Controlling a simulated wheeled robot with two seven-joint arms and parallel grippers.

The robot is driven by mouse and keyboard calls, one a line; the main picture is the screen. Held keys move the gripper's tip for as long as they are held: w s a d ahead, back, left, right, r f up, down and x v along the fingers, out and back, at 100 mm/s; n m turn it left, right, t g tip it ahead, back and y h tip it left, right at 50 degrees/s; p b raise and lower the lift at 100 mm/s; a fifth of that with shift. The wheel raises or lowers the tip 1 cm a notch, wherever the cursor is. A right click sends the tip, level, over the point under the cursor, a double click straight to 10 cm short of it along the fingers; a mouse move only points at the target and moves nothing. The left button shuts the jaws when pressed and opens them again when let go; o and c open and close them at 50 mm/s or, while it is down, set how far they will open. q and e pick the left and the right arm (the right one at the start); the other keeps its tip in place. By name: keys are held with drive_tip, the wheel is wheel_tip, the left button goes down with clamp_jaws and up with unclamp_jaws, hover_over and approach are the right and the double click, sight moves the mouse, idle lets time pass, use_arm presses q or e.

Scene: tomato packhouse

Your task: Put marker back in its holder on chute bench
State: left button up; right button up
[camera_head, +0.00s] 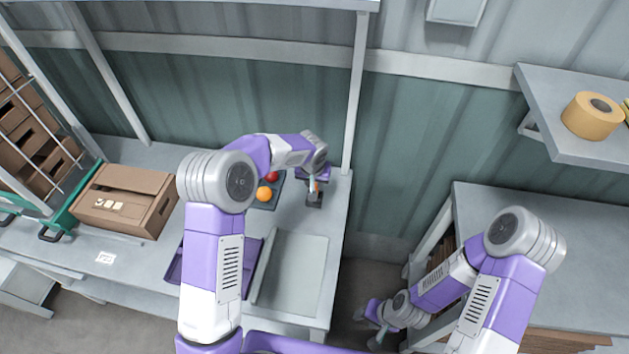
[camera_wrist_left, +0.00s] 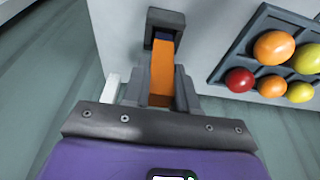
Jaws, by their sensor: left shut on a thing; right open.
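My left gripper (camera_head: 314,185) is shut on an orange marker (camera_wrist_left: 161,78) above the far right part of the chute bench (camera_head: 340,215). The marker has a dark blue end. The dark grey marker holder (camera_head: 314,201) is right at the fingertips, and it also shows in the left wrist view (camera_wrist_left: 166,18). The marker's blue end is at the holder's opening; I cannot tell how deep it sits. In the head view the gripper hides most of the marker. My right gripper (camera_head: 368,327) is open and empty, low beside the right-hand bench.
A dark tray (camera_wrist_left: 225,72) of red, orange and yellow tomatoes lies beside the holder. A cardboard box (camera_head: 125,200) stands on the bench at left. A purple tray (camera_head: 175,265) and a grey chute panel (camera_head: 293,270) are nearer. A tape roll (camera_head: 590,118) sits on the right shelf.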

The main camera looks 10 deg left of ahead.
use_arm(q)
drive_tip(key=shift+f+b, duration=1.2)
drive_tip(key=shift+f, duration=0.2)
drive_tip(key=o, duration=1.1)
drive_tip(key=shift+c, duration=0.2)
drive_tip(key=c, duration=0.3)
drive_tip(key=shift+r, duration=0.1)
drive_tip(key=shift+r+p, duration=2.15)
drive_tip(key=shift+r, duration=1.3)
